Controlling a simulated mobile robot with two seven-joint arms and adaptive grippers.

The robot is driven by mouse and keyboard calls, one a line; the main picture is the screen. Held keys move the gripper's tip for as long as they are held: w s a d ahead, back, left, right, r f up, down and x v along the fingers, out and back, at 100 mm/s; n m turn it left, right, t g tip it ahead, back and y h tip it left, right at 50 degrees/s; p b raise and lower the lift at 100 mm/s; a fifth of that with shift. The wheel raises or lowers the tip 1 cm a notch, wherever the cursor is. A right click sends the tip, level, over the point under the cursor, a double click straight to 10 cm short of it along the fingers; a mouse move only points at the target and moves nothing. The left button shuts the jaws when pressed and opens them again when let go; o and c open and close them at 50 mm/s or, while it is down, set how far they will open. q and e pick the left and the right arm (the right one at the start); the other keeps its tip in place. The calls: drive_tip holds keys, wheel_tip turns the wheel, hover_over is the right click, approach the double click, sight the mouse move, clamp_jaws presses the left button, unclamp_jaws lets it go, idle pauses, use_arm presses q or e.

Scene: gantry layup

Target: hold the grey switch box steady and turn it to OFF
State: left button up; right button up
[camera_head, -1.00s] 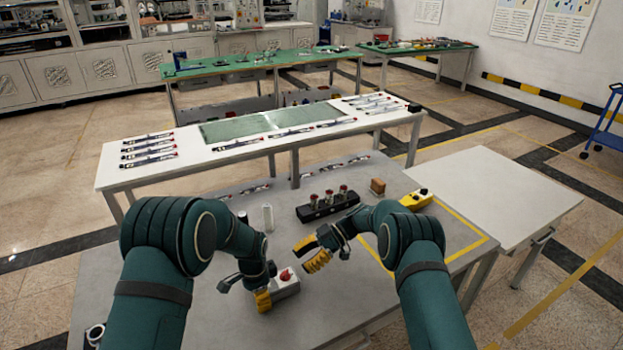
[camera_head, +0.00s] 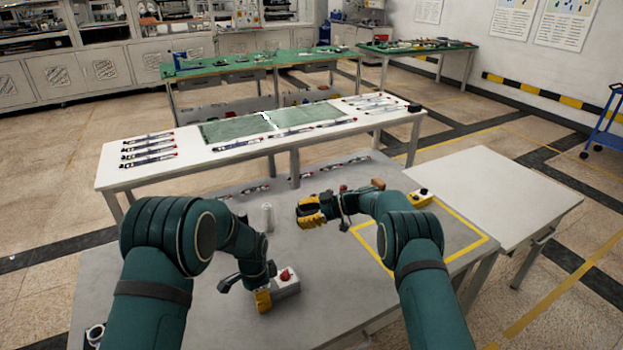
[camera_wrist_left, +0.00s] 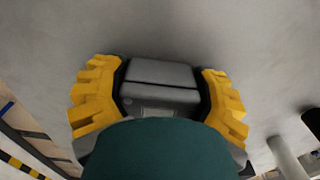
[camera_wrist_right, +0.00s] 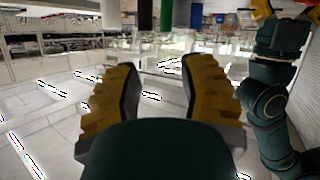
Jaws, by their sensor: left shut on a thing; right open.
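The grey switch box (camera_head: 287,287) sits on the grey table with its red knob (camera_head: 285,274) on top. My left gripper (camera_head: 263,299) is shut on the box from its left side. In the left wrist view the box (camera_wrist_left: 162,75) lies between the two yellow fingers (camera_wrist_left: 160,95). The knob's pointing direction is too small to read. My right gripper (camera_head: 308,211) is open and empty, above the table and beyond the box. Its fingers (camera_wrist_right: 160,95) stand apart in the right wrist view, with nothing between them.
A white cylinder (camera_head: 267,217) stands left of my right gripper. My right forearm and gripper cover most of the black holder. The table right of the switch box is clear.

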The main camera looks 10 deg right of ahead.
drive_tip(key=w+d+r+m+t+h, duration=0.2)
drive_tip(key=w+m+t+h, duration=0.1)
drive_tip(key=w+m+t, duration=0.2)
drive_tip(key=w+d+r+m+t+h, duration=0.2)
drive_tip(key=w+m+t+h, duration=0.2)
drive_tip(key=w+m, duration=0.2)
drive_tip(key=shift+w+d+r+t+h, duration=0.15)
drive_tip(key=shift+w+r+t+h, duration=0.15)
drive_tip(key=shift+w+r+t, duration=0.1)
